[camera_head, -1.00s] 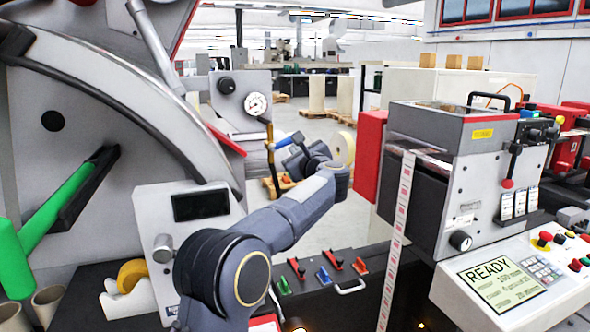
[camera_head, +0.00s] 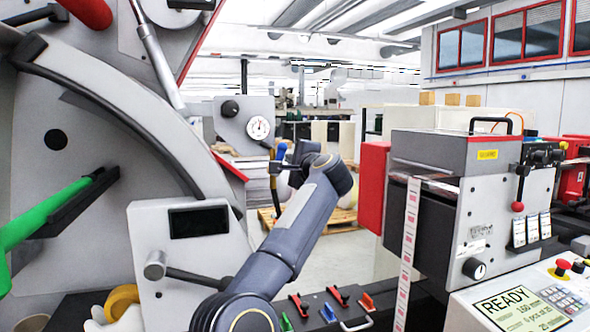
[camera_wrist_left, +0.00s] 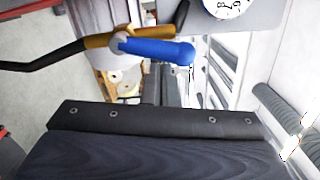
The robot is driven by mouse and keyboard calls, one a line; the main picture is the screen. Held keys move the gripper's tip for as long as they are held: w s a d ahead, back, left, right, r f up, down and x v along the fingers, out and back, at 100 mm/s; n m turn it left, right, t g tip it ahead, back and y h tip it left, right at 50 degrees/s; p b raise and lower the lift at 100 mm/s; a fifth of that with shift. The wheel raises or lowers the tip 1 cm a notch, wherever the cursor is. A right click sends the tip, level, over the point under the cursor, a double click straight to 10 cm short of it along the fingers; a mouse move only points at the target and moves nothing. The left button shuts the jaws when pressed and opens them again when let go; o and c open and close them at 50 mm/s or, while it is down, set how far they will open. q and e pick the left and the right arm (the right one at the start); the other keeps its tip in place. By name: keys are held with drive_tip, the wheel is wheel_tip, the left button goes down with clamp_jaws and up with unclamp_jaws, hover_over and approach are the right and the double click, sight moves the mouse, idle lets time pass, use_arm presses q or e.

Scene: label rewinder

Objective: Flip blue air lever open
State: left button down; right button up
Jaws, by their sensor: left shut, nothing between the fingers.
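The blue lever (camera_head: 281,152) stands nearly upright beside its brass-coloured pipe (camera_head: 274,180), below the round gauge (camera_head: 258,128). In the left wrist view the blue lever (camera_wrist_left: 158,49) lies close to the line of the brass pipe (camera_wrist_left: 98,41), its rounded end toward the gauge side. My left gripper (camera_head: 279,168) is shut and empty, close to the lever in the head view. Whether it touches the lever I cannot tell. A dark plate with screws (camera_wrist_left: 160,120) fills the lower wrist view, and a gap shows between it and the lever. My right gripper is not in view.
A large grey machine disc (camera_head: 70,170) with a green handle (camera_head: 50,212) stands at left. A grey box (camera_head: 190,255) with a dark display is below it. The printing unit (camera_head: 430,180) and READY panel (camera_head: 515,308) stand at right. Small coloured clamps (camera_head: 325,303) lie at the front.

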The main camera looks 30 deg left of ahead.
use_arm(q)
drive_tip(key=shift+s+a+r+n, duration=0.3)
drive_tip(key=shift+s+n, duration=0.05)
drive_tip(key=shift+n, duration=0.35)
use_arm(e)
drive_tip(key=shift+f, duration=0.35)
use_arm(q)
drive_tip(key=shift+s+a+r+b, duration=0.1)
drive_tip(key=shift+b, duration=0.2)
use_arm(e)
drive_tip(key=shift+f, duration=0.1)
